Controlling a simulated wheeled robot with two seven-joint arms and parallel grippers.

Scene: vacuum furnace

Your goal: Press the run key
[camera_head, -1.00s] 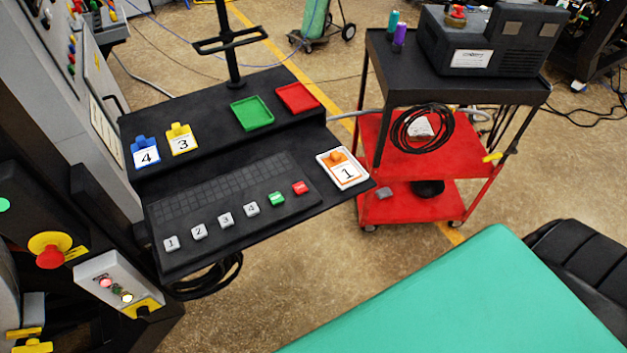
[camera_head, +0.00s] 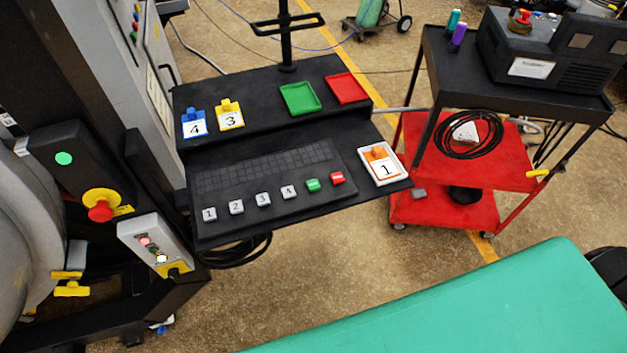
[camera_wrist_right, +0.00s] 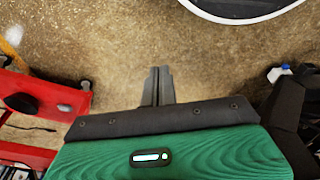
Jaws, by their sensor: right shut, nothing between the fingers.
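The keyboard (camera_head: 269,210) lies on the black shelf of the console. Its front row has grey keys 1 (camera_head: 209,214), 2 (camera_head: 236,207), 3 (camera_head: 263,199) and 4 (camera_head: 289,192), then a green key (camera_head: 312,184) and a red key (camera_head: 337,178). The lettering on the green and red keys is too small to read, so I cannot tell by label which is the run key. My right gripper (camera_wrist_right: 158,70) is shut and empty over bare floor in the right wrist view, away from the keys. No gripper shows in the head view.
Cards 4 (camera_head: 194,123) and 3 (camera_head: 230,115), a green tray (camera_head: 300,98) and a red tray (camera_head: 347,88) are on the upper shelf. Card 1 lies in a white tray (camera_head: 399,171) beside the keyboard. A red cart (camera_head: 440,208) stands right; the furnace is left.

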